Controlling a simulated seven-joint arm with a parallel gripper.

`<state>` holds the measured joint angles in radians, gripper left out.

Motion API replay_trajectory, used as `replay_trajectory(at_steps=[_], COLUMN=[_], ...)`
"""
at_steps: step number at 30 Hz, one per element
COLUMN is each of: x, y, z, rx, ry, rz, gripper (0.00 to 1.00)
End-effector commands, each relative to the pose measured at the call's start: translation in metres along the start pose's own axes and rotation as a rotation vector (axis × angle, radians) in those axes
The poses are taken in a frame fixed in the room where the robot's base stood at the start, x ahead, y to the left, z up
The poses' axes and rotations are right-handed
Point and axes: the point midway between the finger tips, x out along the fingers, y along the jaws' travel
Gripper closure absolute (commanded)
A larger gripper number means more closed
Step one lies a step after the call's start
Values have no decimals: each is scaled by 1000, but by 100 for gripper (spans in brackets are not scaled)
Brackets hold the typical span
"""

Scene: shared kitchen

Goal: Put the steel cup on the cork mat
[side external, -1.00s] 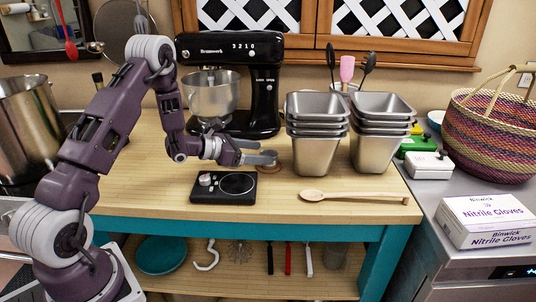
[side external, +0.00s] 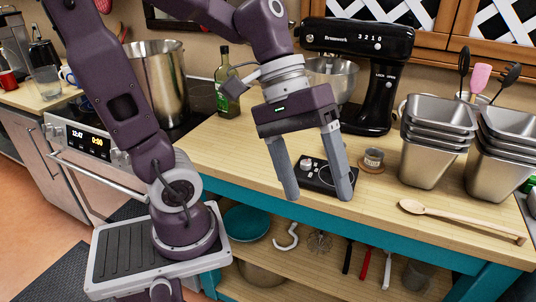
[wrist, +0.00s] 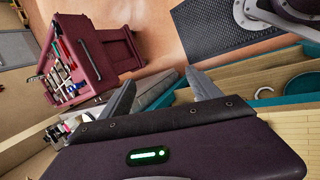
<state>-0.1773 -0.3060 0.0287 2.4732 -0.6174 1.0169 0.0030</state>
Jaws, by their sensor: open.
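A small grey steel cup (side external: 374,156) stands upright on the round brown cork mat (side external: 364,169), on the wooden counter in front of the mixer. My gripper (side external: 317,196) is open and empty, pointing down in the side view. It is apart from the cup, nearer the camera and to its left in the picture. Its fingers partly cover the black scale behind them. In the wrist view my gripper (wrist: 160,88) shows two spread fingers with nothing between them. The cup and mat are not in the wrist view.
The black scale (side external: 325,177) lies left of the mat. Stacked steel pans (side external: 432,150) stand to its right, the black mixer (side external: 385,75) behind. A wooden spoon (side external: 455,217) lies at the front right. In the wrist view a red tool cart (wrist: 88,58) stands on the floor.

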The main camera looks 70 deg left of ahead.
Motion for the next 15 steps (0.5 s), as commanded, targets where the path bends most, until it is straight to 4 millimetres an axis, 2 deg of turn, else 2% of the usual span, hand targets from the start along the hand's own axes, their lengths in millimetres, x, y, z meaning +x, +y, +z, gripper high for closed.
replay_trajectory(at_steps=[1, 3, 6, 9, 15], x=[-8, -20, -37, -46, -47], y=[-18, -42, -63, -70, -72], z=[13, 16, 12, 9, 8], rx=[182, 393, 577, 650, 656], ry=[104, 242, 388, 453, 458], rz=[-92, -218, -334, -383, -391], gripper=[28, 28, 28, 28, 28])
